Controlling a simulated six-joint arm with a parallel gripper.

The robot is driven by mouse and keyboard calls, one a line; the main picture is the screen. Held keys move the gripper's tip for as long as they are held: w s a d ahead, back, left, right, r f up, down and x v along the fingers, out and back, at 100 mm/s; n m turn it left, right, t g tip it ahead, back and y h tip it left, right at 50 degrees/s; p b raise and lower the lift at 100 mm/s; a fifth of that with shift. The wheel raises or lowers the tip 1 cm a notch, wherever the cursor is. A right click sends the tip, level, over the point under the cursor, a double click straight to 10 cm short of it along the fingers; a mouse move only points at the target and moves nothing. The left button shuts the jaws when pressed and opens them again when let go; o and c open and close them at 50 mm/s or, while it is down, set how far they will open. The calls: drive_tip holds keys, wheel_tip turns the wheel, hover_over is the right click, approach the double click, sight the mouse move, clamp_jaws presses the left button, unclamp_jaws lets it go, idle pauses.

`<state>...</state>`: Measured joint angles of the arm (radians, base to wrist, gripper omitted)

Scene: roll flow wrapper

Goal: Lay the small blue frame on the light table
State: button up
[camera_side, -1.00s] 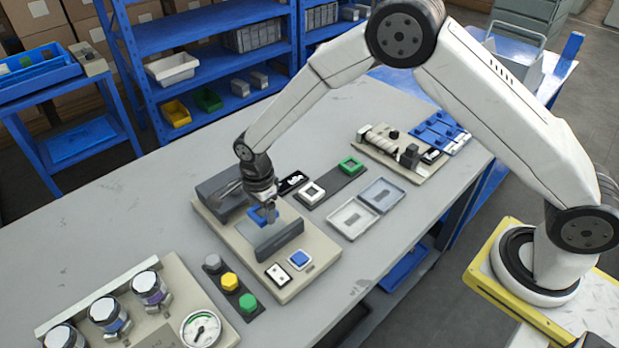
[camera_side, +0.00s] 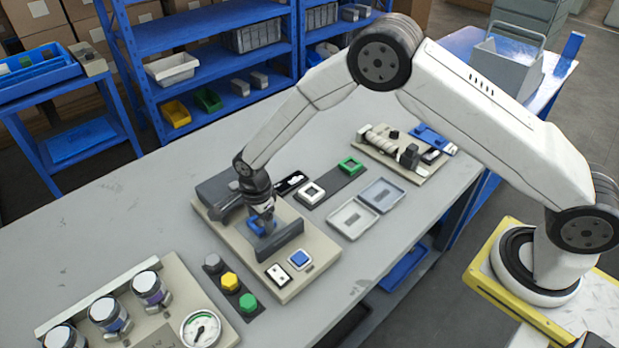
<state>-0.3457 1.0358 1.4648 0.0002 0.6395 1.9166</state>
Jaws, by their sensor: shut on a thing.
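My gripper (camera_side: 264,225) points down over the beige station (camera_side: 322,262) in the middle of the bench and is shut on the small blue frame. The small blue frame (camera_side: 255,224) shows as a bit of blue around the fingers. It sits low between two dark grey blocks, behind the front block (camera_side: 272,243). The fingers and the block hide much of it, and I cannot tell if it touches the surface beneath. No surface is clearly marked as the light table; it may be the hidden area under my gripper.
A dark strip holds a white frame (camera_side: 312,193) and a green frame (camera_side: 350,166). Two shallow trays (camera_side: 353,218) lie to the right. A blue button (camera_side: 299,258) is at the station's front. Coloured knobs (camera_side: 230,282) and a gauge (camera_side: 201,329) stand front left.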

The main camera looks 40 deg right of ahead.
sight(262, 223)
drive_tip(key=shift+f, duration=0.15)
drive_tip(key=o, duration=1.1)
drive_tip(key=shift+r, duration=0.2)
wheel_tip(262, 223, up, 12)
drive_tip(key=shift+d, duration=0.1)
idle(0.4)
